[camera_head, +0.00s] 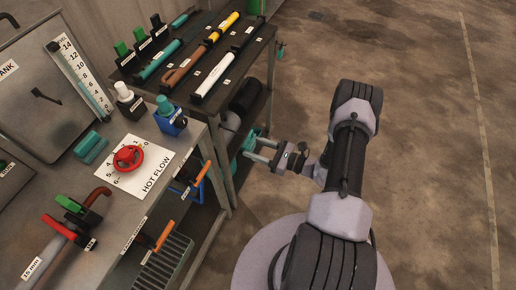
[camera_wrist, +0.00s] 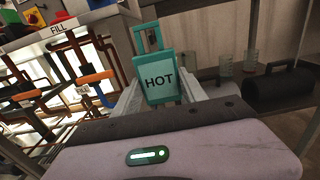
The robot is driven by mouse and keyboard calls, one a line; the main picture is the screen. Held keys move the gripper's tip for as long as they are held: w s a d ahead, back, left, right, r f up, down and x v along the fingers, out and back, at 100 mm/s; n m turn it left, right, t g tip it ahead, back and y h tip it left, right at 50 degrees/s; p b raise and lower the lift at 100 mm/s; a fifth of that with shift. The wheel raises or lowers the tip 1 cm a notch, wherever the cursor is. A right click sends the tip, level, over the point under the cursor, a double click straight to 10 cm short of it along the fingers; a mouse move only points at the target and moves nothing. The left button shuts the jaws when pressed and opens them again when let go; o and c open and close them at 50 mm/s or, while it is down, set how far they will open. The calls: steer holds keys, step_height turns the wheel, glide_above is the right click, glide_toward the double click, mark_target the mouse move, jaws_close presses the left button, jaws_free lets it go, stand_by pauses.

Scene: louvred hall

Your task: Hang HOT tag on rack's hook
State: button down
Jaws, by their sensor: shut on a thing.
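The HOT tag (camera_wrist: 160,80) is a teal plate with black letters and a loop-shaped top, upright in the wrist view. My gripper (camera_wrist: 160,92) is shut on it, one finger at each side. In the head view my gripper (camera_head: 260,151) holds the teal tag (camera_head: 247,140) off the right end of the workbench, near the bench leg. The tool rack (camera_head: 200,108) stands behind the bench in the head view.
The workbench (camera_head: 105,265) carries a red valve wheel (camera_head: 128,158) on a HOT FLOW plate (camera_head: 157,173). Orange-handled valves (camera_head: 164,236) stick out from its front. A black case (camera_wrist: 280,88) and clear beakers (camera_wrist: 225,68) sit on a shelf. Floor to the right is clear.

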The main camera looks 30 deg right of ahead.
steer(key=x, duration=0.6)
steer(key=shift+w+a+b, duration=0.2)
steer(key=shift+w+b, duration=0.05)
steer(key=shift+b, duration=0.2)
stand_by(0.6)
steer(key=shift+f+b, duration=0.7)
steer(key=shift+b, duration=0.1)
steer(key=c, duration=0.6)
jaws_free()
steer(key=shift+o, duration=0.2)
steer(key=v, duration=0.7)
steer(key=shift+d, duration=0.1)
